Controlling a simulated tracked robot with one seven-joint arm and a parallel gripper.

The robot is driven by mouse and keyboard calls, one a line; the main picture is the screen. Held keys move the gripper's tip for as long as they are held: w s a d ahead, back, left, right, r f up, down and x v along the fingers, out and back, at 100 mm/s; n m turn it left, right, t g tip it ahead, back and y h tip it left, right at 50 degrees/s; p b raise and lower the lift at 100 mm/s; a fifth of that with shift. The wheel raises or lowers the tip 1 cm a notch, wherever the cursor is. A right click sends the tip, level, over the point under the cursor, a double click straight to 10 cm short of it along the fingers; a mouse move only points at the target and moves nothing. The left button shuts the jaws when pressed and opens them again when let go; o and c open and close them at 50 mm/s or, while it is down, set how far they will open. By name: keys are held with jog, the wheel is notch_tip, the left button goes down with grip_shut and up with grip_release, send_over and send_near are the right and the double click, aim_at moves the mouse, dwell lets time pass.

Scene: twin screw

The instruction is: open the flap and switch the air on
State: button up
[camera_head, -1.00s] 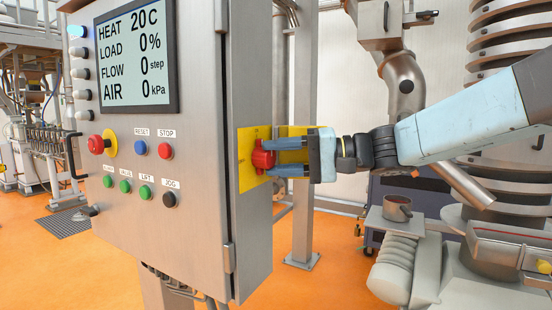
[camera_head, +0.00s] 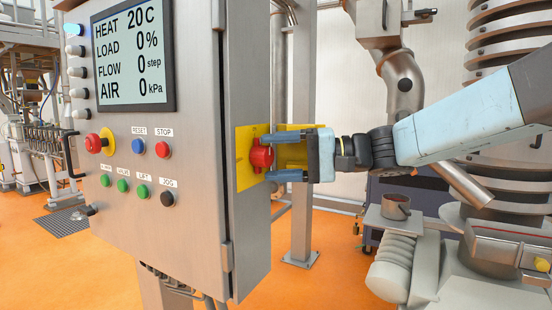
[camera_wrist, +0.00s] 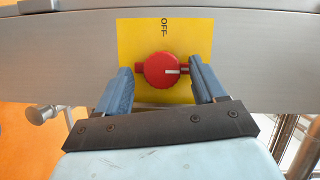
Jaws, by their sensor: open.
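A red rotary switch (camera_head: 261,156) sits on a yellow plate (camera_head: 246,178) on the cabinet's right side wall. In the wrist view, the red knob (camera_wrist: 157,71) has a white mark pointing right, while the label OFF (camera_wrist: 165,28) is above it. A yellow panel (camera_head: 294,154) stands out beside the switch, behind my fingers; it looks like the flap, swung open. My gripper (camera_head: 271,155) is open, one finger on each side of the knob. In the wrist view, gaps show between knob and fingers. The screen (camera_head: 133,52) reads AIR 0 kPa.
The grey cabinet (camera_head: 200,200) has a front panel with several buttons and a red emergency stop (camera_head: 94,143). A steel post (camera_head: 302,210) stands behind the gripper. Machinery with a coiled column (camera_head: 495,90) fills the right side, below and behind my arm.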

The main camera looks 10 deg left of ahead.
jog(key=d, duration=1.4)
jog(key=shift+r, duration=0.45)
jog(key=shift+s+f, duration=0.1)
jog(key=s+d+f+m+t+h, duration=0.1)
jog(key=s+d+f+t+h, duration=0.1)
jog(key=s+d+f+h, duration=0.3)
jog(key=s+d+f+t+h, duration=0.3)
jog(key=s+d+f+h, duration=0.3)
jog(key=d+f+h, duration=0.4)
jog(key=shift+s+d+f+m+h, duration=0.15)
jog(key=shift+f+m+h, duration=0.35)
jog(key=shift+h, duration=0.6)
jog(key=shift+c, duration=0.4)
